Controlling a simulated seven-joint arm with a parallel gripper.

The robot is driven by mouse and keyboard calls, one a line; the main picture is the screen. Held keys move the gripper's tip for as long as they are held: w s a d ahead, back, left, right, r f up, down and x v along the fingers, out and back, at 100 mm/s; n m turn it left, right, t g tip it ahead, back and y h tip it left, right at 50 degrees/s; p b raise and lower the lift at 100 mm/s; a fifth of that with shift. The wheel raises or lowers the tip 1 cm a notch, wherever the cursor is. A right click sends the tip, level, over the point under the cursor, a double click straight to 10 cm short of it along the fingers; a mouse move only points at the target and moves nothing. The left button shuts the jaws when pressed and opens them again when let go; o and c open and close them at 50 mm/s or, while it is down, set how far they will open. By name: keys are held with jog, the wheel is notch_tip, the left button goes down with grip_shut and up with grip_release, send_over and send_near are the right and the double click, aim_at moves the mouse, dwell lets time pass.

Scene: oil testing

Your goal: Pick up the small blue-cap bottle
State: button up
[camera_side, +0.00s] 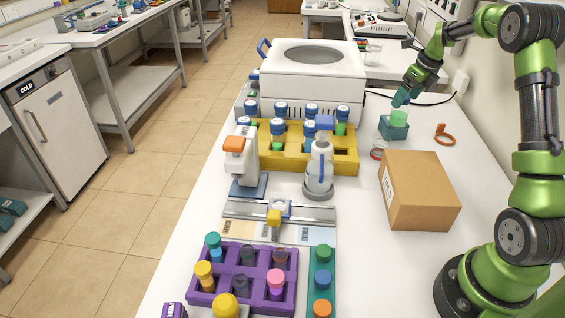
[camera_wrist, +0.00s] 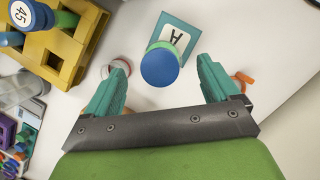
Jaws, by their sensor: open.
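The small bottle with a round blue cap (camera_wrist: 160,68) and a green body stands in the middle of the wrist view, beside or on a teal holder (camera_wrist: 187,28) marked "A". In the side view its green body (camera_side: 398,118) shows at the teal holder (camera_side: 392,132); I cannot make out its blue cap there. My gripper (camera_side: 402,98) is just above it. In the wrist view my gripper (camera_wrist: 162,68) is open, with one teal finger on each side of the cap and gaps between. No grip on the bottle shows.
A cardboard box (camera_side: 420,190) stands close in front of the holder. An orange ring (camera_side: 445,135) lies to its right, and a red-rimmed clear dish (camera_wrist: 117,72) is near one finger. A yellow rack (camera_side: 264,150) with several blue-cap bottles and a white centrifuge (camera_side: 312,75) stand left.

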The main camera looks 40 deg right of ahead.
aim_at(400, 111)
jog(key=shift+x, duration=2.8)
jog(key=shift+r, duration=0.1)
jog(key=shift+c, duration=0.5)
jog(key=shift+w, duration=0.1)
jog(key=c, duration=1.2)
jog(key=shift+r, duration=0.1)
